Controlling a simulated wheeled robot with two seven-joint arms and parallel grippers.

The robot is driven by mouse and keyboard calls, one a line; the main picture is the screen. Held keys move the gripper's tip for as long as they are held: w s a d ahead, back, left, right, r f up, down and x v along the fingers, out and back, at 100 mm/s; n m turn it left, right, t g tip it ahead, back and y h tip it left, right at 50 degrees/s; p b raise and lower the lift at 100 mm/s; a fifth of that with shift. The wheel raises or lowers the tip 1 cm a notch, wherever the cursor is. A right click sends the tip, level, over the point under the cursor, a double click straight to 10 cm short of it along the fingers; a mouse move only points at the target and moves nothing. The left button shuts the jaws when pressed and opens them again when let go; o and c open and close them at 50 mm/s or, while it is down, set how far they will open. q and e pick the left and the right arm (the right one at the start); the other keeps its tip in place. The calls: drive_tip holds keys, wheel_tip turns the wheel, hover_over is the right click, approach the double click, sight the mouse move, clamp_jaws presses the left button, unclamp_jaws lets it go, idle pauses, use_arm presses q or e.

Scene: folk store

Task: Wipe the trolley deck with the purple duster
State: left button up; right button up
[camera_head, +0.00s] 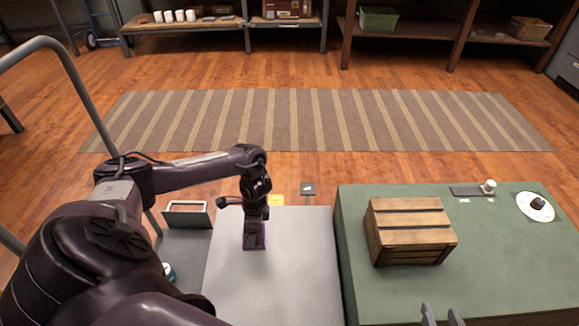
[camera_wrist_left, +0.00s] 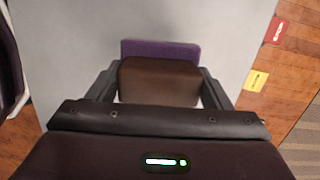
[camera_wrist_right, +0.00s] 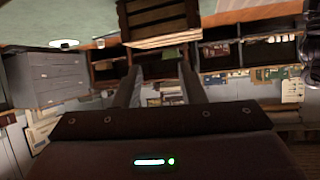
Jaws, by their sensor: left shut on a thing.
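The trolley deck (camera_head: 305,265) is a light grey flat surface in the lower middle of the head view, and it fills much of the left wrist view (camera_wrist_left: 70,60). My left gripper (camera_head: 254,224) points down over the deck, shut on the purple duster (camera_head: 254,246). In the left wrist view, the duster shows a purple pad (camera_wrist_left: 185,52) and a dark brown block between the fingers. The pad appears to be at the deck surface, but contact is hard to tell. My right gripper (camera_head: 442,318) is open and empty at the bottom edge, its fingers apart.
A green-topped table (camera_head: 480,275) right of the deck holds a wooden crate (camera_head: 410,225), a small white cup (camera_head: 488,186) and a white disc (camera_head: 535,206). A grey tubular handle (camera_head: 85,95) rises at the left. A yellow label (camera_head: 276,200) lies at the deck's far edge.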

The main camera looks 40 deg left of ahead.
use_arm(q)
drive_tip(key=shift+r+p, duration=0.8)
use_arm(e)
drive_tip(key=s+d+f+g+h, duration=0.2)
drive_tip(key=s+f+g, duration=0.3)
drive_tip(key=s+f, duration=0.3)
drive_tip(key=shift+d+f+g, duration=0.3)
drive_tip(key=shift+d+g, duration=0.1)
drive_tip(key=shift+s, duration=0.1)
